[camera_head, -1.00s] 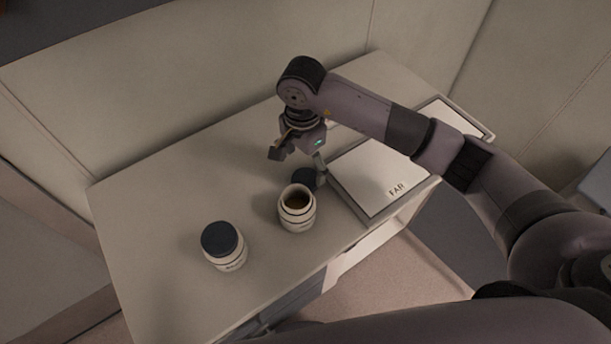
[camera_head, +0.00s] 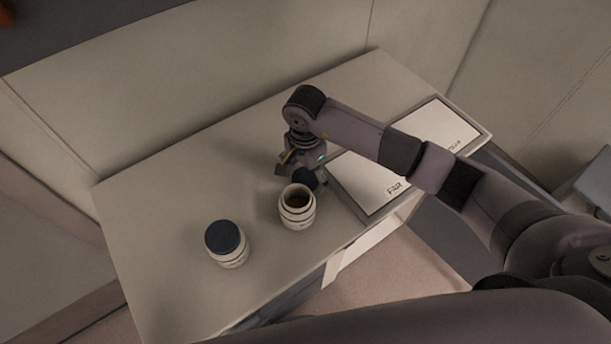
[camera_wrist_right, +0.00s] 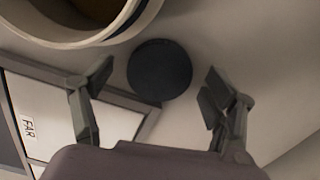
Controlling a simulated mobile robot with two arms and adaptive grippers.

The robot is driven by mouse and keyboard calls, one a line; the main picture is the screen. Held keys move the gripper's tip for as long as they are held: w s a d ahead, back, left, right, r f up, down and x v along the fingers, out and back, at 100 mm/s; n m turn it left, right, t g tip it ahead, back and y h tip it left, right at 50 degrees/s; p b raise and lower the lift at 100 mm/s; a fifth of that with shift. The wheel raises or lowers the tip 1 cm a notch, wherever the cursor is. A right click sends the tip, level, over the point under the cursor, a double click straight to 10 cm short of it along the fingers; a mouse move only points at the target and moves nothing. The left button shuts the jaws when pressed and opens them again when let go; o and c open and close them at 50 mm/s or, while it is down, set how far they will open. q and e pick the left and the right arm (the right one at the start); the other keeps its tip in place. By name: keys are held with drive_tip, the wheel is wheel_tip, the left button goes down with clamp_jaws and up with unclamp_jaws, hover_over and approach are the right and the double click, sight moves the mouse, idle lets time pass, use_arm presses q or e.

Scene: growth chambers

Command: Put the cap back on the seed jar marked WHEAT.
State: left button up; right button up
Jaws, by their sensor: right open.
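An open jar (camera_head: 297,212) with brown contents stands upright on the table; its label is too small to read. Its rim (camera_wrist_right: 100,35) shows at the top left in the right wrist view. A dark round cap (camera_head: 306,179) lies on the table just behind the jar, and in the right wrist view the cap (camera_wrist_right: 160,70) sits between and beyond the fingertips. My right gripper (camera_wrist_right: 152,88) is open and empty, above the cap, which it partly hides in the head view (camera_head: 300,171). My left gripper is not in view.
A second jar (camera_head: 227,243), with a dark cap on, stands to the front left. A flat panel marked FAR (camera_head: 365,182) lies right of the open jar, close to the cap. The left part of the table (camera_head: 150,205) is clear.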

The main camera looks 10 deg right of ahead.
sight(305, 178)
drive_tip(key=shift+c, duration=0.4)
drive_tip(key=c, duration=0.7)
drive_tip(key=shift+c, duration=0.3)
wheel_tip(305, 178, up, 20)
drive_tip(key=b, duration=0.3)
